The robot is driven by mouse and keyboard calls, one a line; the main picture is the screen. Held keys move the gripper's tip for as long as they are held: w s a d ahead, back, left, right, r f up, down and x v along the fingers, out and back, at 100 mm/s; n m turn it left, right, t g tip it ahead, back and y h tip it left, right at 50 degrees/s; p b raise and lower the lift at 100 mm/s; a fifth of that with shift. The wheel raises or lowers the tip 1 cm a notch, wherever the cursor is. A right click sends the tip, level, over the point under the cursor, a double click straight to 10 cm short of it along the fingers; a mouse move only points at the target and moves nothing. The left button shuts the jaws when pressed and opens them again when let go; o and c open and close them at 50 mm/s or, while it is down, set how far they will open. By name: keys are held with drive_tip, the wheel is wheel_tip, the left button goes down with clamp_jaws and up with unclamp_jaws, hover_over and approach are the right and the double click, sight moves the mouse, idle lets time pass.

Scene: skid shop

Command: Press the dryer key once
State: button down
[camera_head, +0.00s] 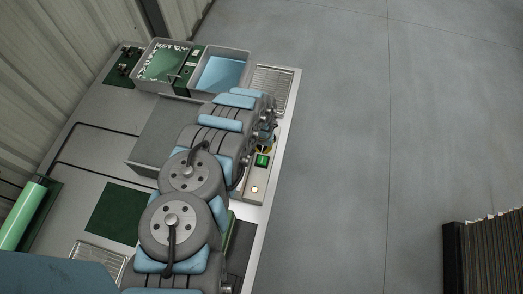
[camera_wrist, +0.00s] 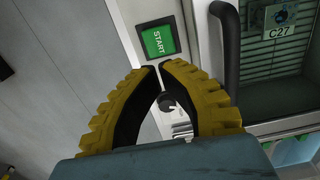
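The green key marked START (camera_wrist: 159,41) sits in a dark square frame on a light panel. In the head view the green key (camera_head: 262,161) is on a narrow panel at the bench's right side, beside my arm. My gripper (camera_wrist: 157,67) has yellow ribbed fingers with tips together, just below the key in the wrist view. A small gap between tips and key seems to show, but contact cannot be told. Nothing is held between the fingers. In the head view my arm hides most of the gripper.
A dark round knob (camera_wrist: 167,102) shows between the fingers. A dark bar handle (camera_wrist: 227,45) and a windowed unit tagged C27 (camera_wrist: 279,33) stand to the right. A grey tray (camera_head: 247,56) and a wire rack (camera_head: 271,88) lie at the bench's far end.

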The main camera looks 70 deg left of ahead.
wheel_tip(320, 180, up, 6)
drive_tip(key=p, duration=0.3)
drive_tip(key=shift+r+p, duration=0.2)
drive_tip(key=shift+p, duration=0.1)
drive_tip(key=shift+w+f, duration=0.1)
idle(0.3)
